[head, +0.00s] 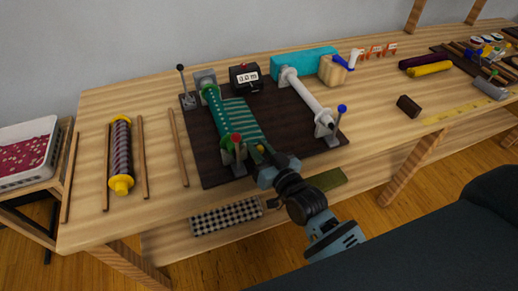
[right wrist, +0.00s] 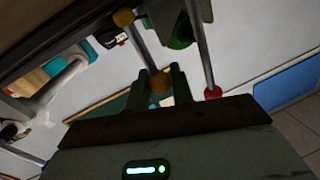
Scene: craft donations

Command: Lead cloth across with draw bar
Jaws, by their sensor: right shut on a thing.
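The green striped cloth (head: 241,118) comes off the green roll (head: 213,104) on the left of the dark board (head: 206,168). It lies a short way toward the white roller (head: 308,92), which is apart from it on the right. My right gripper (head: 262,160) is at the near end of the cloth. In the right wrist view its fingers (right wrist: 163,84) are shut on a yellow knob, which looks like an end of the draw bar (right wrist: 143,45). Most of the bar is hard to make out in the head view. My left gripper is not in view.
A red-knobbed crank (head: 236,138) stands close beside my right gripper. A blue-knobbed handle (head: 341,109) is at the white roller's near end. A black counter (head: 245,77) reading about 0.0 m and a teal roll (head: 303,62) stand behind. The board between cloth and white roller is bare.

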